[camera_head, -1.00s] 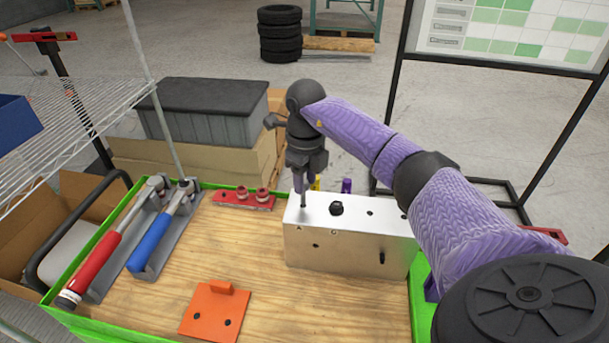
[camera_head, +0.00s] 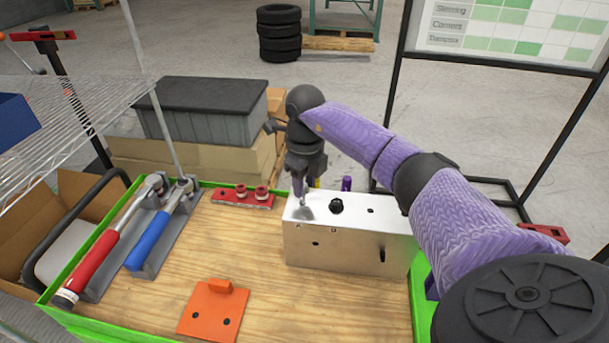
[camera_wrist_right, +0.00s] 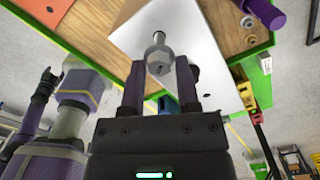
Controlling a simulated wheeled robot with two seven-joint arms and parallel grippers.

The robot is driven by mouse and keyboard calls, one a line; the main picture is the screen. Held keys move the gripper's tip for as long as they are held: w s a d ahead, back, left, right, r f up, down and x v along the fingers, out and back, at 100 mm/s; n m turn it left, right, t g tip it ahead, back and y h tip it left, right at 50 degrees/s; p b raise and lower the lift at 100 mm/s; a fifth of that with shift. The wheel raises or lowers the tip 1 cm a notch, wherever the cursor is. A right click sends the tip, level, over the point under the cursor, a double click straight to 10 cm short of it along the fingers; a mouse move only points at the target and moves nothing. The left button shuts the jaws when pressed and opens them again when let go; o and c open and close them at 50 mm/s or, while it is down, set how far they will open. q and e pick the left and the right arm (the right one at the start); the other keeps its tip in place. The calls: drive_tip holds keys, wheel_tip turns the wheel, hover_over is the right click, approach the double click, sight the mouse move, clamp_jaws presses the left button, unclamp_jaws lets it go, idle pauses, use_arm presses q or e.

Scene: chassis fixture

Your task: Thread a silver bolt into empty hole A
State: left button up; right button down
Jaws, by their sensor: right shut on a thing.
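My right gripper (camera_head: 302,194) points down over the left end of the top of a silver metal box (camera_head: 345,240). It is shut on a silver bolt (camera_wrist_right: 158,54), which shows between its two fingers in the right wrist view. The bolt is at or just above the box top; I cannot tell if its tip is in a hole. No letter marks hole A. My left gripper does not show clearly.
A red block with bolts (camera_head: 243,197) lies behind left of the box. Red (camera_head: 90,265) and blue (camera_head: 150,240) handled tools rest in grey holders at left. An orange plate (camera_head: 212,309) lies in front. Bare wooden tabletop (camera_head: 290,300) is free before the box.

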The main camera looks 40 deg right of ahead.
drive_tip(key=shift+f, duration=0.45)
drive_tip(key=shift+f, duration=0.1)
drive_tip(key=shift+f+b, duration=0.45)
drive_tip(key=shift+f, duration=0.15)
drive_tip(key=shift+f, duration=0.25)
drive_tip(key=n+b, duration=0.1)
drive_tip(key=n, duration=0.4)
drive_tip(key=shift+f, duration=0.15)
drive_tip(key=shift+d+n+b, duration=0.1)
drive_tip(key=shift+n+b, duration=0.4)
drive_tip(key=shift+n, duration=0.6)
drive_tip(key=n, duration=0.3)
